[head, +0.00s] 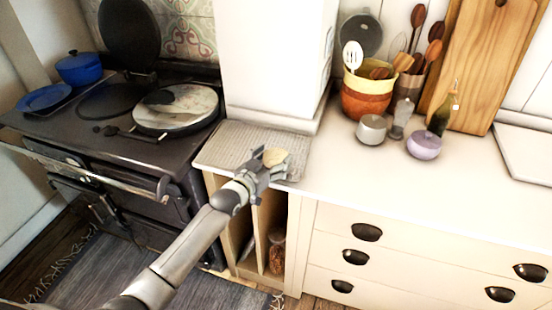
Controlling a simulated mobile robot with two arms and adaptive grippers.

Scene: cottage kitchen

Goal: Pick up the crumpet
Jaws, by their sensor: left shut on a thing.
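The crumpet (275,157) is a small pale tan disc at the tip of my left gripper (268,164). My left gripper is shut on it. The gripper and crumpet are over the front part of a ribbed grey mat (233,142) on the counter; I cannot tell how far above it they are. The gripper's fingers hide part of the crumpet. My left arm comes in from the bottom left. My right gripper is not in view.
A black range cooker (100,135) with a raised lid stands left. A white box-like unit (277,60) rises behind the mat. The counter's front right is clear.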

